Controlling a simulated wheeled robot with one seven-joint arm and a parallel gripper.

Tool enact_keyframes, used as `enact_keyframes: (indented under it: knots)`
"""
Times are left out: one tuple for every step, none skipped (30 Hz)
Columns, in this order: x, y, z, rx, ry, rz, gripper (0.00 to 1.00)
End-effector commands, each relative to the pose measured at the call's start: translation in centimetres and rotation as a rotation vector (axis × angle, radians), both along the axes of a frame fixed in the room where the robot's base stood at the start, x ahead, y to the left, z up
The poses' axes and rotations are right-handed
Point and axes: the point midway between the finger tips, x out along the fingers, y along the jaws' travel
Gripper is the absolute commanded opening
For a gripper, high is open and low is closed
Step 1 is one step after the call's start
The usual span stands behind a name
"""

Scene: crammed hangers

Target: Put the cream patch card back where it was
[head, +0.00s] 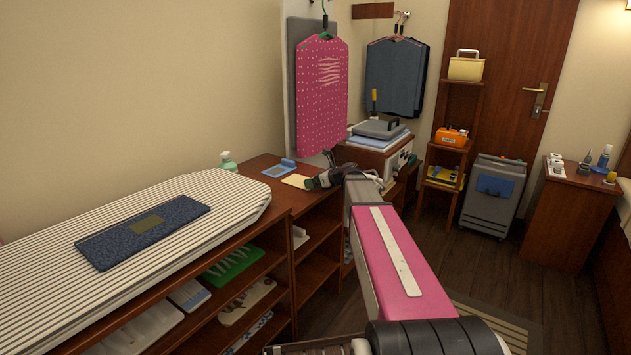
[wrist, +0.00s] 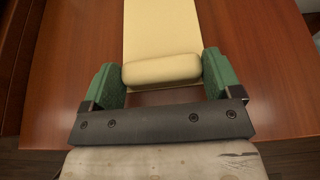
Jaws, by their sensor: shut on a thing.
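The cream patch card (wrist: 160,30) lies flat over the brown wooden counter top in the wrist view, with a raised rounded grip (wrist: 162,69) at its near end. My gripper (wrist: 162,80) has its two green fingers on either side of that grip and is shut on it. In the head view the cream card (head: 297,181) shows at the counter's far end, and my gripper (head: 318,180) is at its right side. I cannot tell whether the card rests on the counter or hovers just above it.
A blue card or tray (head: 280,169) lies behind the cream card on the counter. A striped ironing board (head: 200,190) with a dark blue folded cloth (head: 143,232) fills the left. A pink garment (head: 322,90) hangs above the counter. A press machine (head: 378,140) stands beyond.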

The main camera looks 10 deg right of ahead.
Motion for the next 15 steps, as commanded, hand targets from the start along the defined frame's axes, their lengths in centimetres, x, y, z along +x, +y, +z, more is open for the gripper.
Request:
enact_keyframes:
  knots:
    - [0.01, -0.01, -0.17, 0.000, 0.000, 0.000, 0.61]
    - [0.00, 0.00, -0.16, 0.000, 0.000, 0.000, 0.91]
    - [0.00, 0.00, -0.14, 0.000, 0.000, 0.000, 1.00]
    - [0.00, 0.00, -0.13, 0.000, 0.000, 0.000, 1.00]
    - [0.00, 0.00, -0.13, 0.000, 0.000, 0.000, 1.00]
    - [0.00, 0.00, -0.13, 0.000, 0.000, 0.000, 1.00]
    - [0.00, 0.00, -0.13, 0.000, 0.000, 0.000, 1.00]
    - [0.00, 0.00, -0.12, 0.000, 0.000, 0.000, 1.00]
    - [0.01, -0.01, -0.10, 0.000, 0.000, 0.000, 1.00]
    - [0.00, 0.00, -0.04, 0.000, 0.000, 0.000, 1.00]
    - [0.00, 0.00, 0.04, 0.000, 0.000, 0.000, 1.00]
    - [-0.09, -0.06, 0.21, 0.000, 0.000, -0.001, 1.00]
    - [-0.32, -0.26, 0.29, 0.000, 0.000, -0.001, 1.00]
    - [-0.54, -0.48, 0.41, 0.000, 0.000, -0.001, 1.00]
    - [-0.91, -0.84, 0.62, 0.000, -0.001, -0.002, 1.00]
